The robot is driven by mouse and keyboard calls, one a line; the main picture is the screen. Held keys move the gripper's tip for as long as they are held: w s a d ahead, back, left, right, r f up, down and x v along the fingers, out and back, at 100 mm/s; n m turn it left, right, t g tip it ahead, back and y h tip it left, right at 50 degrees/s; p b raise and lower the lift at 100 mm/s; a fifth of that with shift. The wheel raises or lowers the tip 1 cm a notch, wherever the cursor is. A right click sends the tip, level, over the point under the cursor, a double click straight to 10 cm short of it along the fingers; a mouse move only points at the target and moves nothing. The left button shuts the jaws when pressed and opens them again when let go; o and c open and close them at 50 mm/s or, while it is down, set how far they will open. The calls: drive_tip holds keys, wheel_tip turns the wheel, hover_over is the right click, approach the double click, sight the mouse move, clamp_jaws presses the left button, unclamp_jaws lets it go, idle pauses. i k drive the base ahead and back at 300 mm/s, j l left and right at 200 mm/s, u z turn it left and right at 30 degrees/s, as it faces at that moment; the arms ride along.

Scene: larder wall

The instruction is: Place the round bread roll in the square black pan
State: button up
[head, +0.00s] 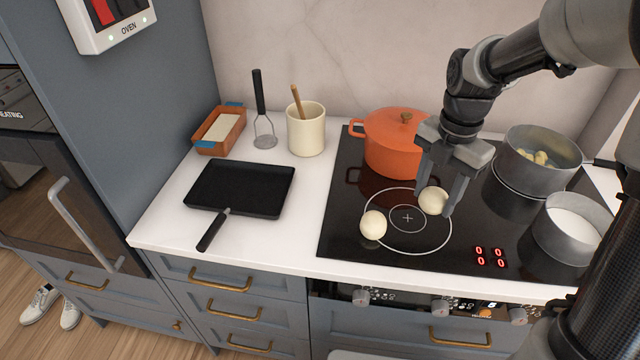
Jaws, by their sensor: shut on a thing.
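Two small pale round rolls, much alike, are at the cooktop's front left ring. One roll (373,224) lies free on the ring's left side. The other roll (433,201) is between the fingers of my gripper (435,204), which is shut on it from above. I cannot tell whether the held roll still touches the glass. The square black pan (240,189) sits empty on the white counter to the left, its handle pointing toward the front edge.
An orange pot (391,151) stands just behind my gripper. Two metal pots (536,184) (566,246) are to the right. A cream crock (306,131), a masher (262,118) and a terracotta dish (207,139) stand behind the pan. Counter between pan and cooktop (345,247) is clear.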

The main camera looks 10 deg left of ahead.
sight(259, 201)
drive_tip(key=j, duration=2)
